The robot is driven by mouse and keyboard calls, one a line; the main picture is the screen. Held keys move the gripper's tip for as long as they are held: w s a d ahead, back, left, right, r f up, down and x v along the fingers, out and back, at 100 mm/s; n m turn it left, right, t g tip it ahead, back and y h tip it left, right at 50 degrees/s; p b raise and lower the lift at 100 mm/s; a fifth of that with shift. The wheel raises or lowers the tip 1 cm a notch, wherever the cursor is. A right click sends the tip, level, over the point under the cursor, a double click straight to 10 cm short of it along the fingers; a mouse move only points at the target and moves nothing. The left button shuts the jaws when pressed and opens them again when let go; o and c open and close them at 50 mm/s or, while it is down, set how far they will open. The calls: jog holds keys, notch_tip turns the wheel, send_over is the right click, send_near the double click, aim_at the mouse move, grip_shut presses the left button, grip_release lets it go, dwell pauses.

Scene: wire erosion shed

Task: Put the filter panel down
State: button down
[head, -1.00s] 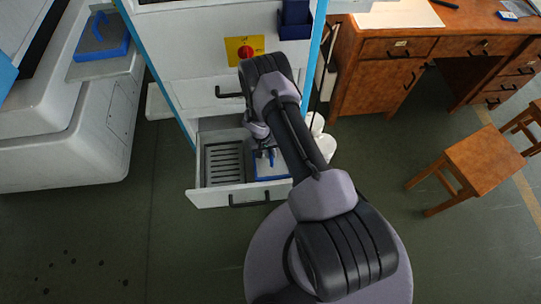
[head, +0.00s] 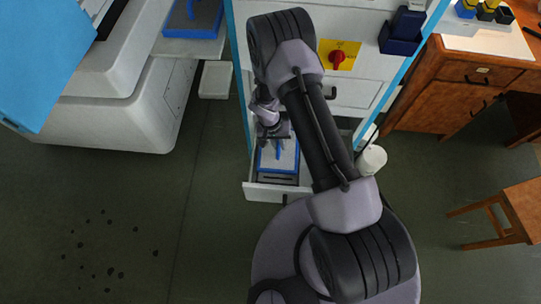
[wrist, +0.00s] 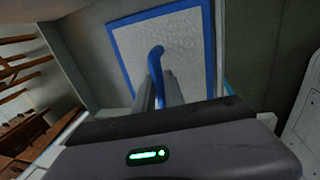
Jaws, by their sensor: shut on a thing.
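The filter panel (head: 290,160) is a pale sheet with a blue rim and a blue upright handle. In the head view it is over or in the open drawer (head: 265,191) of the white cabinet, toward the drawer's left side. My gripper (head: 277,143) is above it, shut on the handle. The wrist view shows the panel (wrist: 190,45) close up, with the handle between the fingers (wrist: 158,92) and pale drawer walls around. I cannot tell whether the panel rests on the drawer floor. My arm hides the drawer's right part.
Another blue-rimmed piece with a handle (head: 195,18) lies on the white machine at the left. A white bucket (head: 371,160) stands right of the drawer. A wooden desk (head: 450,85) and stool (head: 510,215) are at the right.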

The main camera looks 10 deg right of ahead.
jog(key=f+b, duration=0.1)
jog(key=f, duration=0.2)
jog(key=f+b, duration=0.1)
jog(key=f, duration=0.2)
jog(key=f+b, duration=0.2)
jog(key=f, duration=0.1)
jog(key=shift+s+d+f, duration=0.15)
jog(key=shift+s+d, duration=0.05)
jog(key=shift+d, duration=0.05)
jog(key=shift+f, duration=0.15)
jog(key=c, duration=1.4)
grip_release()
